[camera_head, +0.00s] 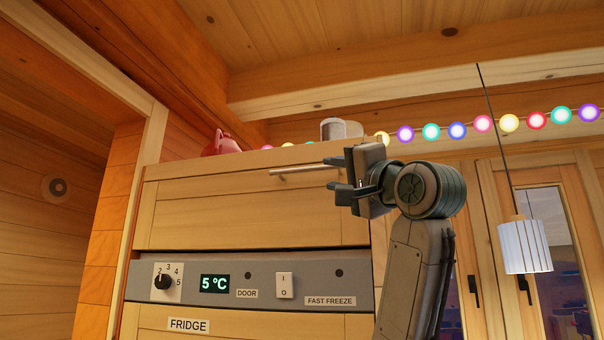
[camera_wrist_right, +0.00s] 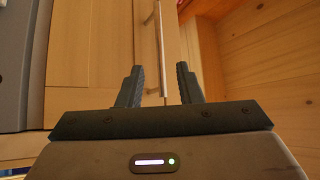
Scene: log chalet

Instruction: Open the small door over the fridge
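The small wooden door (camera_head: 230,215) over the fridge appears shut, above the grey control panel. Its pale metal bar handle (camera_head: 300,170) runs sideways near the door's top edge. My right gripper (camera_head: 329,176) is open at the right end of the handle, with one finger above the bar's line and one below. In the right wrist view the handle (camera_wrist_right: 161,45) lines up between the two open fingers (camera_wrist_right: 160,68), with a gap on both sides. I cannot tell how deep the bar sits between them. My left gripper is not in view.
The control panel (camera_head: 325,282) has a dial, a display and a switch; the fridge front (camera_head: 260,325) is below it. A red object (camera_head: 221,143) and a grey jar (camera_head: 333,129) stand on top. A hanging lamp (camera_head: 525,246) is at right, with a light string behind.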

